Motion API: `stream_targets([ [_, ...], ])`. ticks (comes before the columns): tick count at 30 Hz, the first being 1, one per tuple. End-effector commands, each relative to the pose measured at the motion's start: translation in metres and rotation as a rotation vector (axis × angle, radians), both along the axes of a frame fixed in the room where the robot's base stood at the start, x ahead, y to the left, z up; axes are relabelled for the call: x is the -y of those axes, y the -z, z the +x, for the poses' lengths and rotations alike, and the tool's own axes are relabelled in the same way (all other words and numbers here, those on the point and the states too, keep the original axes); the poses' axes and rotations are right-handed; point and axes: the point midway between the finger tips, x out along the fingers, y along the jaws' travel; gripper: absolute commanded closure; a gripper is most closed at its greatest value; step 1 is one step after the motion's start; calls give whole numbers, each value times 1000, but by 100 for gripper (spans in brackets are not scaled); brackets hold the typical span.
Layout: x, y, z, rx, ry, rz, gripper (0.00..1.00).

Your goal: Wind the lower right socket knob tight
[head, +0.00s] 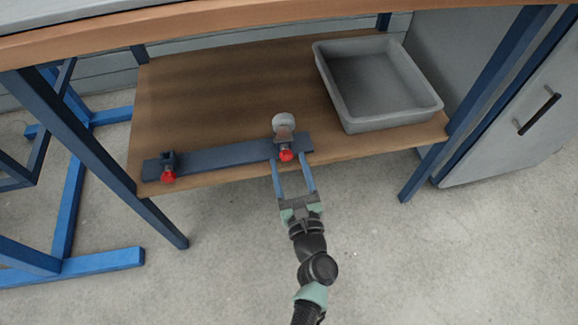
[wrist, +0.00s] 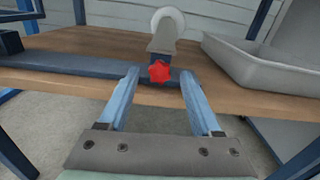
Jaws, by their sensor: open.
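The right socket knob (head: 286,155) is red and lobed, on the front of a socket at the right end of a dark bar (head: 220,158) on the lower shelf. A pale round piece (head: 283,121) stands in or behind that socket. My gripper (head: 291,165) is open, its two blue fingers reaching toward the knob from the front. In the wrist view the knob (wrist: 160,71) shows between and just beyond the fingertips (wrist: 158,73); I cannot tell whether they touch it. A second red knob (head: 169,176) is on the socket at the bar's left end.
A grey tray (head: 348,118) sits on the wooden shelf (head: 200,90) at the right. The table top (head: 200,22) overhangs above. Blue legs (head: 110,150) stand left and right. The floor in front is clear.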

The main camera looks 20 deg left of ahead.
Motion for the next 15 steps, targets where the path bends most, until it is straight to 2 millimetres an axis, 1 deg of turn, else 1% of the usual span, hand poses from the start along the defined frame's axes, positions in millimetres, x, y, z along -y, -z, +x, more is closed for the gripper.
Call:
stream_targets([
  [4,-4,0,5,1,0,-1,34],
  [11,-4,0,6,0,0,0,34],
  [14,-4,0,5,0,0,0,51],
  [15,-4,0,5,0,0,0,58],
])
